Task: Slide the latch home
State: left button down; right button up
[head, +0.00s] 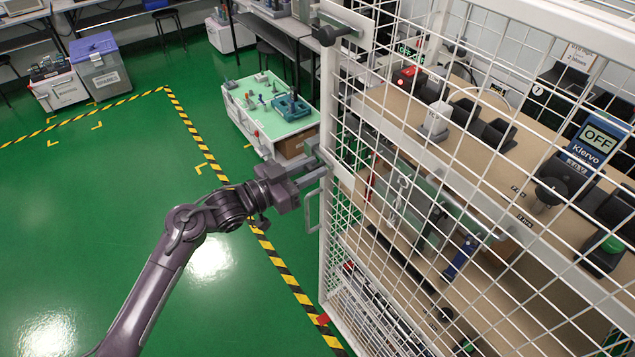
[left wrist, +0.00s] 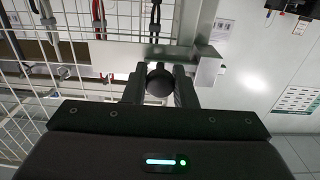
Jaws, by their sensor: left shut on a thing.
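My left gripper (head: 321,165) reaches from the left to the edge of the white mesh door (head: 327,225), at about mid-height. In the left wrist view, the fingers of this gripper (left wrist: 160,90) are shut on a round dark knob (left wrist: 160,79), one finger on each side. The knob sits at the frame edge, beside a grey metal bracket (left wrist: 208,66). The latch bar behind the knob is mostly hidden, so I cannot tell how far it is slid. In the head view the gripper hides this knob. My right gripper is not in view.
A black knob (head: 326,36) on a plate is higher on the frame. A door handle (head: 312,210) hangs below my gripper. Behind the mesh is a wooden shelf (head: 465,150) with testers. A low workbench (head: 270,112) stands behind.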

pick_arm(q)
jog(key=shift+w+a+r, duration=0.1)
jog(key=shift+a, duration=0.05)
jog(key=c, duration=1.4)
grip_release()
jog(key=shift+c, duration=0.2)
jog(key=shift+o, duration=1.2)
jog(key=shift+w, duration=0.15)
jog(key=shift+s+a, duration=0.2)
jog(key=b+v, duration=0.2)
jog(key=v, duration=0.5)
jog(key=shift+b, duration=0.3)
jog(key=shift+s+a, duration=0.15)
jog(key=shift+a, duration=0.05)
